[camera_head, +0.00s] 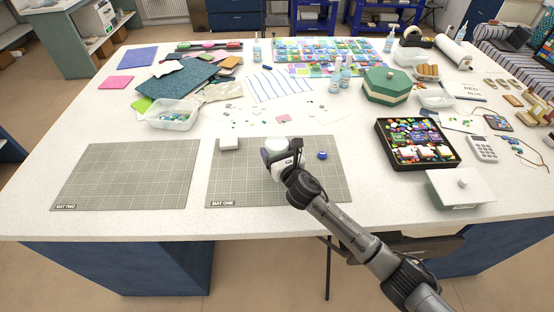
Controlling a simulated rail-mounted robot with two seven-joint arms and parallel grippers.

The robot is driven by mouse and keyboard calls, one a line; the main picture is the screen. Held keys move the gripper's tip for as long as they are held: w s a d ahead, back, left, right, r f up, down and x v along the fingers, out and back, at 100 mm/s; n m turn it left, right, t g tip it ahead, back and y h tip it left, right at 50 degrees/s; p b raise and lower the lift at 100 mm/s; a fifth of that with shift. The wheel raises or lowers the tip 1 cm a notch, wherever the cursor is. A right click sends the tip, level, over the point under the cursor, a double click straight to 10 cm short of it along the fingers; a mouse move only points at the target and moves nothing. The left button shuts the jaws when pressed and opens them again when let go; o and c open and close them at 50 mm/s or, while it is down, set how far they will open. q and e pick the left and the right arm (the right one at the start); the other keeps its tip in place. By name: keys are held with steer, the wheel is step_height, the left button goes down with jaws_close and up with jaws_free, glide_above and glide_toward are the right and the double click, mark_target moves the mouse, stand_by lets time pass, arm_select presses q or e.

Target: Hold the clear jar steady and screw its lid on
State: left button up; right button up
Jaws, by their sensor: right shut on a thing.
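My right gripper (284,160) reaches in from the lower right and is shut over the mat marked MAT ONE (234,188). At its jaws is a pale, rounded, upright thing (275,147) that looks like the clear jar; the gripper and wrist hide part of it. I cannot make out a lid on it. A small round blue thing (322,155), perhaps the lid, sits on the same mat just right of the gripper, apart from it. My left gripper is not in view.
MAT TWO (125,175) is bare. A black tray (388,157) of coloured glass and a white lidded box (459,189) stand to the right. A clear tub (172,121) stands back left.

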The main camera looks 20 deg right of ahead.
step_height(320, 180, down, 4)
steer(key=shift+r+b, duration=0.25)
steer(key=shift+b, duration=0.55)
steer(key=shift+f, duration=0.25)
steer(key=shift+f, duration=0.15)
steer(key=o, duration=1.7)
